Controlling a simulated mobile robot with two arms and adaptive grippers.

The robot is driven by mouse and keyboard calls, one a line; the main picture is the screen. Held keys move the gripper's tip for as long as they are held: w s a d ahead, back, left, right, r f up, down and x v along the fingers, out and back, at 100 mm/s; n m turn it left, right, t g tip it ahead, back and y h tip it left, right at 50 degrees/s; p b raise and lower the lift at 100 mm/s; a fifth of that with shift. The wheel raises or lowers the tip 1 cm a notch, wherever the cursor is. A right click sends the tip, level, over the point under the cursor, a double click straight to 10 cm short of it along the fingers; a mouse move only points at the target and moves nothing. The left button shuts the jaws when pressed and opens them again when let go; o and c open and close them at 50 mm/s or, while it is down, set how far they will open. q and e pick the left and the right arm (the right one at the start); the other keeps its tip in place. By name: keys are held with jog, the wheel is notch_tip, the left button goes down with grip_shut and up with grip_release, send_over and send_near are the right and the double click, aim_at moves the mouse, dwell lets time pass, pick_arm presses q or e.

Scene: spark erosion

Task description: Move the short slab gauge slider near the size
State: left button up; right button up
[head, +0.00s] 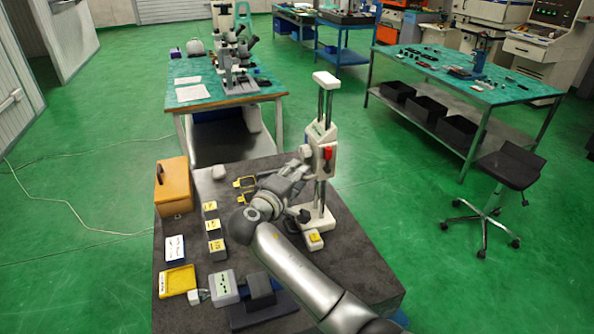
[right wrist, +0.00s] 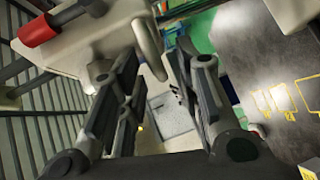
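The gauge stands upright on the dark slab table, with two grey columns (head: 325,103) and a cream base (head: 303,218). Its cream slider (head: 322,140) sits partway up the columns and carries a red knob (head: 327,153). The slider also shows at the upper left of the right wrist view (right wrist: 85,52), with the red knob (right wrist: 38,30) at its edge. My right gripper (head: 298,172) is just left of the slider. In the wrist view its fingers (right wrist: 160,100) are apart, with a cream lug (right wrist: 147,45) beyond the gap; contact cannot be told. My left gripper is out of view.
The dark table (head: 350,262) holds several yellow-labelled blocks (head: 212,226), an orange-brown case (head: 173,186), a yellow tray (head: 177,281), a grey device (head: 224,288) and yellow outlines (head: 245,183). A yellow-topped block (head: 314,240) stands by the gauge base. A microscope bench (head: 213,102) is behind.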

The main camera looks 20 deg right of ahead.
jog(key=shift+w+d, duration=0.15)
jog(key=shift+w, duration=0.05)
grip_shut()
jog(key=shift+f, duration=0.1)
